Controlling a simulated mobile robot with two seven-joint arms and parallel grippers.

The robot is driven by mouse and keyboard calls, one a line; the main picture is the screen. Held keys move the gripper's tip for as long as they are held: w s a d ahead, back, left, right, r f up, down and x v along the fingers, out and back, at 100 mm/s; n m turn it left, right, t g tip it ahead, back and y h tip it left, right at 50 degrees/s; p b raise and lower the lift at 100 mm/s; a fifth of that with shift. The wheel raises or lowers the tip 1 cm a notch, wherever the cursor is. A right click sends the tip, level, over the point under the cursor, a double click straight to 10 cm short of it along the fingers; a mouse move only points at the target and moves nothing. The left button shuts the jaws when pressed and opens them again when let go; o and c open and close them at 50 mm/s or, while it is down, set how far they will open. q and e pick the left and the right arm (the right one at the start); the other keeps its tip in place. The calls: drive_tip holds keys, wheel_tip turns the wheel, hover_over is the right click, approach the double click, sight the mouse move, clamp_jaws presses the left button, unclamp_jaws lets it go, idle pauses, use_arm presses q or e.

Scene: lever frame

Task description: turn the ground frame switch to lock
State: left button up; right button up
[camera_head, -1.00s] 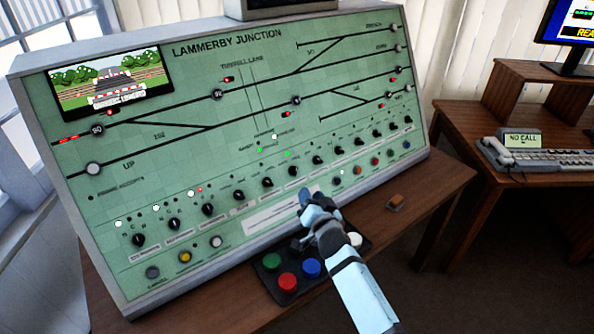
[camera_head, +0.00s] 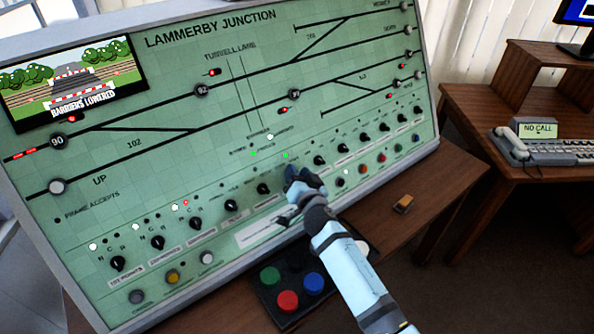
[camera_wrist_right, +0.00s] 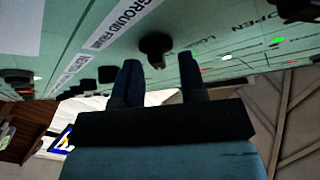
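The green signal panel (camera_head: 150,150) has a row of black rotary knobs along its lower part. In the right wrist view a white label reading GROUND FRAME (camera_wrist_right: 110,28) lies beside a black knob (camera_wrist_right: 155,45). My right gripper (camera_head: 298,172) is at the middle of the knob row and hides the knob there in the head view. In the right wrist view my right gripper (camera_wrist_right: 158,68) is open, its two dark fingers apart with the knob between and just ahead of their tips. Contact cannot be told. My left gripper is not in view.
Other knobs stand close by on both sides, such as one at the left (camera_head: 263,189) and one at the right (camera_head: 319,160). A button box (camera_head: 262,291) with coloured buttons sits below my right arm. A small brown object (camera_head: 403,204) lies on the desk (camera_head: 440,190).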

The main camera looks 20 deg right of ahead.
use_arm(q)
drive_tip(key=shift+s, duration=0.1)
use_arm(e)
drive_tip(key=shift+s, duration=0.1)
drive_tip(key=shift+c, duration=0.4)
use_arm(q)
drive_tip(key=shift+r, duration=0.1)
use_arm(e)
drive_tip(key=c, duration=0.5)
